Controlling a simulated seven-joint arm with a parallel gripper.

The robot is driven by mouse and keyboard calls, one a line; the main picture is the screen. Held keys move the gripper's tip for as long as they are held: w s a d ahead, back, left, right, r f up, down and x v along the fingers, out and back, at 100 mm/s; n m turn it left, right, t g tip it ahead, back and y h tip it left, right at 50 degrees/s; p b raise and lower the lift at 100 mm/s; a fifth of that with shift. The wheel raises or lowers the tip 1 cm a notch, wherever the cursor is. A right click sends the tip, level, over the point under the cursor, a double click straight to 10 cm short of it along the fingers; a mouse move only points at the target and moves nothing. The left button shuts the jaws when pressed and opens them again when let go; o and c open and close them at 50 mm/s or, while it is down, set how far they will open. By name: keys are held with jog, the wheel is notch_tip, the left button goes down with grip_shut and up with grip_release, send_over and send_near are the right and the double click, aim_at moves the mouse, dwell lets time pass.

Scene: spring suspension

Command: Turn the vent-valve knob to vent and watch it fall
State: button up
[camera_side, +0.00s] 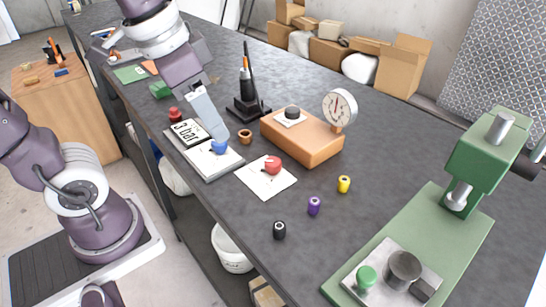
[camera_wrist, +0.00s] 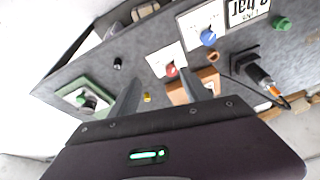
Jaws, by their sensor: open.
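Two knobs on white plates show, and I cannot tell from any label which one is the vent valve. The blue knob (camera_side: 219,147) is on a plate beside the "3 bar" sign (camera_side: 187,131). The red knob (camera_side: 272,164) is on a separate plate to its right. In the wrist view the red knob (camera_wrist: 171,71) lies just beyond the fingertips, and the blue knob (camera_wrist: 208,38) is further up and right. My gripper (camera_wrist: 164,85) is open and empty, its fingers wide apart. In the side view my gripper (camera_side: 219,134) overlaps the blue knob's plate; its height is unclear.
An orange block (camera_side: 300,145) carries a dial gauge (camera_side: 340,108). Yellow (camera_side: 344,183), purple (camera_side: 314,205) and black (camera_side: 279,230) cylinders stand in front. A green press (camera_side: 455,220) fills the right side.

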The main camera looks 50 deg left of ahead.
jog(key=w+f+m+g, duration=0.2)
jog(key=w+f+m, duration=0.15)
jog(key=w, duration=0.55)
jog(key=m+g, duration=0.1)
jog(key=g, duration=0.1)
send_over(273, 161)
jog(key=f, duration=0.5)
jog(key=shift+s, duration=0.3)
jog(key=shift+m, duration=0.35)
jog(key=f, duration=0.8)
jog(key=shift+w, duration=0.3)
grip_shut()
